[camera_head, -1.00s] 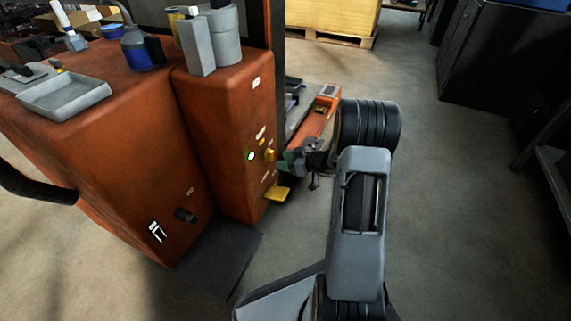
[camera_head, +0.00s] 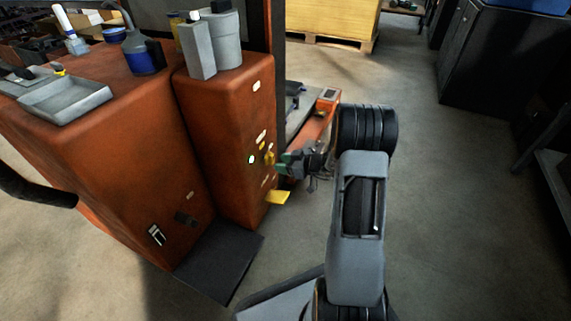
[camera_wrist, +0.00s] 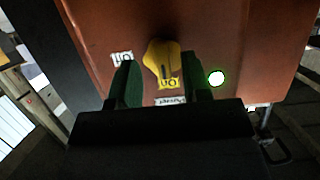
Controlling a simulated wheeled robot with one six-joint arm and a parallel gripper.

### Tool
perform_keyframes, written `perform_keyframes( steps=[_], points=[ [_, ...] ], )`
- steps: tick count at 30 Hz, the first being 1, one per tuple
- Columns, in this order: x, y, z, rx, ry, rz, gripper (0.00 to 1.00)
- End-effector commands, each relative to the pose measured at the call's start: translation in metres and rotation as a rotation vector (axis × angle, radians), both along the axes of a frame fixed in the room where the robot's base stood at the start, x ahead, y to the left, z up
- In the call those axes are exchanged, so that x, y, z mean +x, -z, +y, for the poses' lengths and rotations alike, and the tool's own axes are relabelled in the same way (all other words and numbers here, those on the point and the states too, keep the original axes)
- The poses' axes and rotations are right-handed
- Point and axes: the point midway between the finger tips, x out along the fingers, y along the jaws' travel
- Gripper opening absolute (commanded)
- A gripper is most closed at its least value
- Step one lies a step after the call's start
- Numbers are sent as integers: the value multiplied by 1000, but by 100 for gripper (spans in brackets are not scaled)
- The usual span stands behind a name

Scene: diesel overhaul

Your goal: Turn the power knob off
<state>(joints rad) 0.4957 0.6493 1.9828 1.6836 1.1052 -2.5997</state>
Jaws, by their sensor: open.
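The yellow power knob (camera_wrist: 163,60) sits on the front of the orange machine cabinet (camera_head: 225,130). In the wrist view it lies between and just beyond my two green fingertips, with a dark pointer line and a label below it. My gripper (camera_wrist: 160,85) is open around the knob's lower part; I cannot tell whether a finger touches it. In the head view my gripper (camera_head: 283,162) is close to the cabinet face at the knob (camera_head: 268,156). A lit green-white lamp (camera_wrist: 216,78) glows beside the knob and also shows in the head view (camera_head: 251,160).
Grey containers (camera_head: 222,38) and a blue bottle (camera_head: 143,52) stand on top of the machine. A dark mat (camera_head: 220,268) lies at its foot.

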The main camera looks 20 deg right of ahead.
Motion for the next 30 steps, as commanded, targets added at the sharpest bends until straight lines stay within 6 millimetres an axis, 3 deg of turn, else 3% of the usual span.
perform_keyframes(
  steps=[29, 30],
  points=[
    [20, 0, 18, 0, 0, 0, 44],
    [20, 0, 18, 0, 0, 0, 40]
  ],
)
